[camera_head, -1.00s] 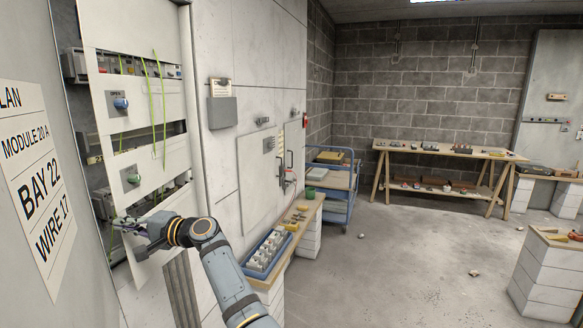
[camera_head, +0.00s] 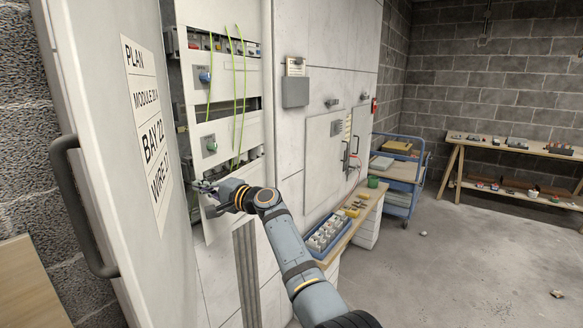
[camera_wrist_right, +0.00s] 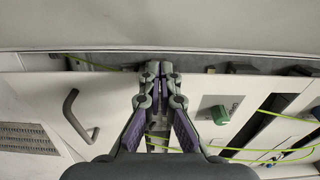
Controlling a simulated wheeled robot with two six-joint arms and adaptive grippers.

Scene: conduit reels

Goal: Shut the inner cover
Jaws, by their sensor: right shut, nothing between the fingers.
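The inner cover (camera_head: 220,85) is a white slotted panel in the cabinet bay at the left of the head view. It carries a blue knob (camera_head: 205,77) and a green knob (camera_head: 211,146). It stands partly swung out, with a dark gap along its left edge. My right gripper (camera_head: 203,187) is at the lower left edge of the cover. In the right wrist view the shut, empty fingertips (camera_wrist_right: 155,68) are at the cover's edge, by the gap; contact is unclear. The cover (camera_wrist_right: 105,95) there shows a grey handle (camera_wrist_right: 76,115). My left gripper is not in view.
The open outer door (camera_head: 100,120) with a plan sheet (camera_head: 150,135) and a dark handle (camera_head: 75,205) stands close left. Green wires (camera_head: 234,110) hang across the cover. A bench with a blue tray (camera_head: 326,240) and a blue cart (camera_head: 400,185) are right. Open floor lies beyond.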

